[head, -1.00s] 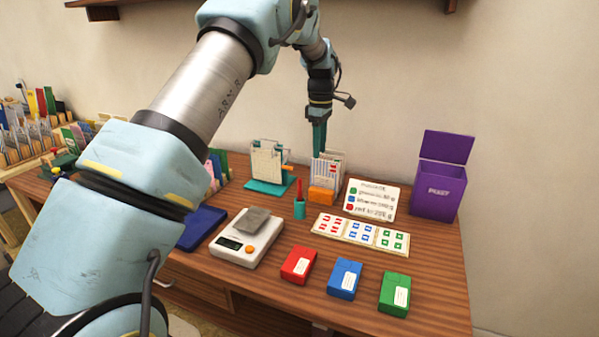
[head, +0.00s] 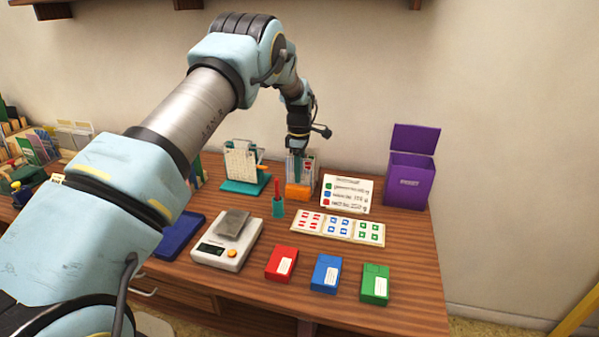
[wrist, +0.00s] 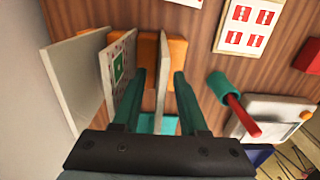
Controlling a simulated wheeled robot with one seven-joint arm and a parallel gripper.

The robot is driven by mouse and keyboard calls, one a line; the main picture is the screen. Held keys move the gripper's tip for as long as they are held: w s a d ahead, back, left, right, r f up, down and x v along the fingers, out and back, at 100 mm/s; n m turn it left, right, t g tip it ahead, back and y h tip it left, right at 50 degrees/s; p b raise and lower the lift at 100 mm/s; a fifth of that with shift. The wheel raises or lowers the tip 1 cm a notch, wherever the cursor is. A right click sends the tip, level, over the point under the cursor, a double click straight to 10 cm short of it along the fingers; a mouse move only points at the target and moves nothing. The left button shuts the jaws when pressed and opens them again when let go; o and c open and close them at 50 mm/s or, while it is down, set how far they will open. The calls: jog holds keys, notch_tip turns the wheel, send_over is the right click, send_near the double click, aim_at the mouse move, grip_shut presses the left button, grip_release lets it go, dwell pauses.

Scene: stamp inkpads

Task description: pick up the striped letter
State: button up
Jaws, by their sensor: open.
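An orange letter rack (head: 299,191) stands at the back of the desk with upright cards in it; it also shows in the wrist view (wrist: 178,50). My gripper (head: 298,160) is down at the rack. In the wrist view its teal fingers (wrist: 160,75) are open, one on each side of a thin pale upright card or panel (wrist: 162,92) seen nearly edge-on. A card with a green stamp and reddish marks (wrist: 121,72) leans just left of the left finger. A plain grey-white panel (wrist: 75,82) stands further left. I cannot tell which is the striped letter.
A teal cup with a red stick (head: 278,207) stands close to the rack, right of the fingers in the wrist view. A sign (head: 346,194), a purple bin (head: 409,182), a scale (head: 227,240) and red, blue and green boxes (head: 326,273) surround it.

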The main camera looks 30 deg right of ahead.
jog(key=shift+f, duration=0.6)
grip_shut()
